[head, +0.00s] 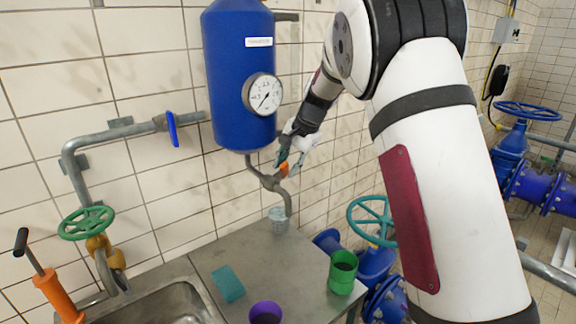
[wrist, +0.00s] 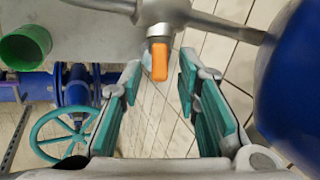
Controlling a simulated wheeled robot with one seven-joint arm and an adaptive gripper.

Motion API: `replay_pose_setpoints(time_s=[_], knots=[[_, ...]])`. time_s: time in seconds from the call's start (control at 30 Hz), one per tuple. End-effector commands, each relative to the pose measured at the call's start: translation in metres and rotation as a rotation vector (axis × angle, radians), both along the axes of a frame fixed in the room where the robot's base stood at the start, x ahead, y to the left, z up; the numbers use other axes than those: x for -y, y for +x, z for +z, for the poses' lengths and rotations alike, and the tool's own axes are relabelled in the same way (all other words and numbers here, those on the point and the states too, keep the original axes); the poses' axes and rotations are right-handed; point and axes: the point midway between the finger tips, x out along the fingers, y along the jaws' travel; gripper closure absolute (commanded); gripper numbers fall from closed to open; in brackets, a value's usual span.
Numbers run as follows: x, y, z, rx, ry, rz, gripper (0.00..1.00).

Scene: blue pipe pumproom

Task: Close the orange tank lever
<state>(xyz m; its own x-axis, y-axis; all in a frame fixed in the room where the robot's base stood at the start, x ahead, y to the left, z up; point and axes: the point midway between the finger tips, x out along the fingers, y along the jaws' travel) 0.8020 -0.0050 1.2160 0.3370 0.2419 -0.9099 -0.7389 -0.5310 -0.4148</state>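The orange tank lever (head: 284,169) sits on the grey pipe (head: 272,183) below the blue tank (head: 237,75). In the wrist view the lever (wrist: 160,62) is a short orange bar on a metal valve stem, pointing toward me. My gripper (head: 292,156) is at the lever, under the tank's right side. In the wrist view my gripper (wrist: 160,78) is open, with one teal-padded finger to each side of the lever and gaps on both sides. I cannot tell how deep the lever lies between the fingertips. Nothing is held.
Below are a metal counter (head: 262,262) with a glass (head: 279,220), a green cup (head: 343,272), a purple cup (head: 265,313) and a teal sponge (head: 228,284). The tank (wrist: 292,90) is close at right in the wrist view. A teal handwheel (head: 371,220) stands right of the counter.

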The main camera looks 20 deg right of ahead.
Motion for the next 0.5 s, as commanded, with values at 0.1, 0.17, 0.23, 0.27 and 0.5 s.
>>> replay_pose_setpoints(time_s=[0.1, 0.17, 0.23, 0.27, 0.5], knots=[[-0.0017, 0.0016, -0.0055, -0.001, 0.001, 0.000, 0.70], [-0.0020, 0.0023, -0.0064, -0.001, 0.001, 0.000, 0.70], [-0.0020, 0.0025, -0.0068, 0.000, 0.000, 0.000, 0.70], [-0.0019, 0.0025, -0.0068, 0.000, 0.000, 0.000, 0.70], [-0.0017, 0.0024, -0.0067, 0.000, 0.000, 0.000, 0.95]])
